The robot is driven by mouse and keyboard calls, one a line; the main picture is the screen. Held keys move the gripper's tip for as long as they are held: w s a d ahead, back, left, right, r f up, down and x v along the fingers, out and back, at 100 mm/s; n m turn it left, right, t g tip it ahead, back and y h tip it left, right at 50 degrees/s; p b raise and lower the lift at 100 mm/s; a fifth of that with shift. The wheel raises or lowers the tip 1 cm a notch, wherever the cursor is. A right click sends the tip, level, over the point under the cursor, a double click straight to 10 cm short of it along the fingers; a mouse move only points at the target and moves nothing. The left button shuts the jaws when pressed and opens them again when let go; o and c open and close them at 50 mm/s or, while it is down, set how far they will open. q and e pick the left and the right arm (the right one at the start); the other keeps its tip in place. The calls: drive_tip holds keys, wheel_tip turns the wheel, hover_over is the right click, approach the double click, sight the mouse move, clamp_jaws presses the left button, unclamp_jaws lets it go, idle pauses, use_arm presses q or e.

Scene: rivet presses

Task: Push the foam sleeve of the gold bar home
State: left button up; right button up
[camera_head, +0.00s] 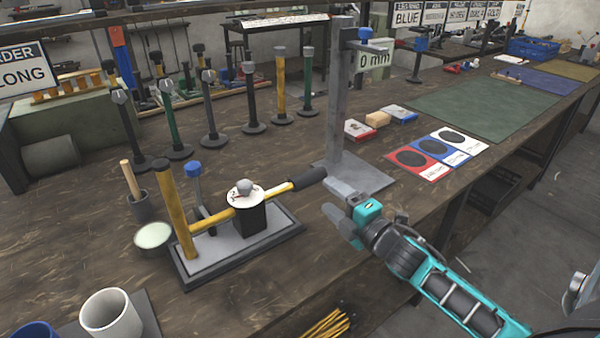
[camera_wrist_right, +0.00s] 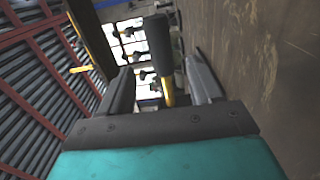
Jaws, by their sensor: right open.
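The gold bar (camera_head: 273,193) lies nearly level across the clamp fixture (camera_head: 250,215), its left end at an upright yellow post (camera_head: 175,213). A dark foam sleeve (camera_head: 307,179) sits on its right end. Whether the sleeve is fully seated cannot be told. My right gripper (camera_head: 336,202) is open, just right of and nearer than the sleeve in the head view. In the right wrist view, the sleeve (camera_wrist_right: 158,42) and a bit of gold bar (camera_wrist_right: 168,93) show between the fingers of the gripper (camera_wrist_right: 159,65). I see no contact. My left gripper is not in view.
A grey press column (camera_head: 338,100) on a base plate stands behind my right gripper. A white mug (camera_head: 110,314) and a round pale pad (camera_head: 152,235) are at the left. Several upright handled bars stand behind. The green mat (camera_head: 480,105) is bare.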

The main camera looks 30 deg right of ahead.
sight(310, 181)
drive_tip(key=w, duration=0.7)
drive_tip(key=w+a, duration=0.1)
drive_tip(key=w, duration=0.3)
drive_tip(key=shift+b, duration=0.35)
drive_tip(key=shift+c, duration=0.4)
clamp_jaws()
